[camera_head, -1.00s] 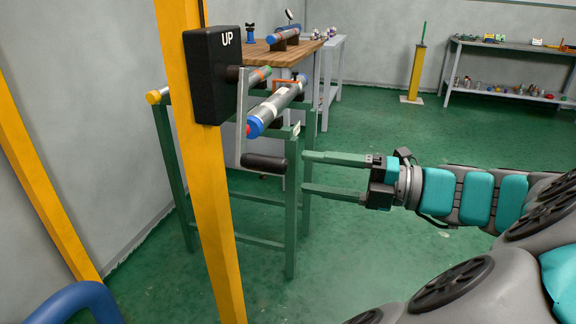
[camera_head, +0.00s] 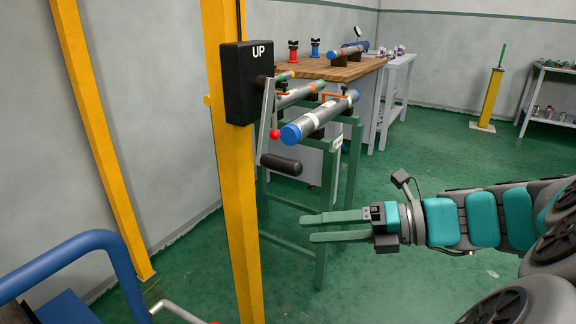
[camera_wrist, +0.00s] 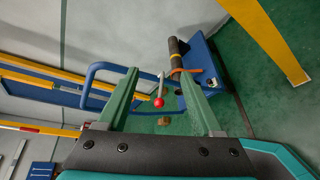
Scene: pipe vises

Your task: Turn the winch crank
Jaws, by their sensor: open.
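The winch is a black box (camera_head: 248,85) marked UP, fixed on a yellow post. Its grey crank arm (camera_head: 267,122) hangs down from the box's right side and ends in a dark handle (camera_head: 281,164), roughly level and pointing right. My gripper (camera_head: 310,228) is open and empty, with its two green fingers pointing left. In the head view it is below and to the right of the handle, apart from it. In the wrist view my open fingers (camera_wrist: 158,85) show nothing held between them, and I cannot make out the crank there.
A green rack (camera_head: 322,215) with pipes (camera_head: 318,117) stands behind the crank. A blue rail (camera_head: 60,262) is at lower left. The wrist view shows a red-knobbed lever (camera_wrist: 158,102) and a blue unit (camera_wrist: 203,62).

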